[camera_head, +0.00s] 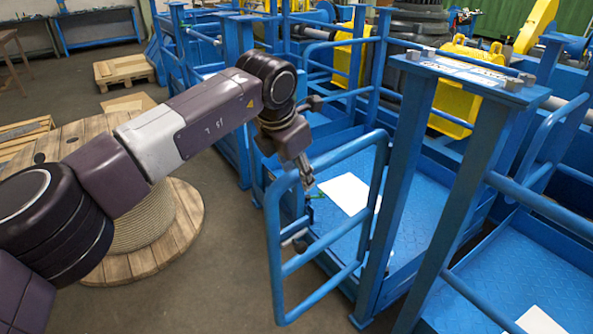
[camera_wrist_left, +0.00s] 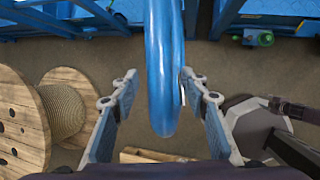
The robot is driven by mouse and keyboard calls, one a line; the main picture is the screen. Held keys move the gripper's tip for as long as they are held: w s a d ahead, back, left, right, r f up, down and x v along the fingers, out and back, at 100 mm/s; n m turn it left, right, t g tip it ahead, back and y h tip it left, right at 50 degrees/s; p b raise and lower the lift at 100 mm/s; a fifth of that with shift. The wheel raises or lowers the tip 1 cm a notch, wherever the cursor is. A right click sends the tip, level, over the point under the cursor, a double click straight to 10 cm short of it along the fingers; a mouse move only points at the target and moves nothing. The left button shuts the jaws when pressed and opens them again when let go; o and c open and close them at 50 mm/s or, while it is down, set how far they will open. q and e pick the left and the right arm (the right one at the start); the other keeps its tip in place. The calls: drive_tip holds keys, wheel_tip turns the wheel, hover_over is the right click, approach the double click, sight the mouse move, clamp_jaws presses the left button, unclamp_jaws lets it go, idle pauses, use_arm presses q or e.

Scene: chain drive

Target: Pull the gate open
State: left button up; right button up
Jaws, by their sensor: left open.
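The gate (camera_head: 331,237) is a blue tubular frame with cross rails in the middle of the head view. It stands at an angle out from the blue post on its right, with a gap to the platform's left side. My left gripper (camera_head: 304,176) is at the gate's top rail, near its free left corner. In the left wrist view, the open fingers (camera_wrist_left: 158,80) stand on either side of a blue tube (camera_wrist_left: 162,45) of the gate. A gap shows on the left side; whether the right finger touches is unclear. My right gripper is not in view.
A wooden cable reel (camera_head: 180,225) stands left of the gate, below my left arm. A blue platform floor (camera_head: 390,235) with a white sheet (camera_head: 346,193) lies behind the gate. Blue posts and yellow machine parts (camera_head: 456,95) crowd the right. Bare floor lies in front of the reel.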

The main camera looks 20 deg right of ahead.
use_arm(q)
drive_tip(key=v, duration=1.2)
drive_tip(key=shift+d, duration=0.1)
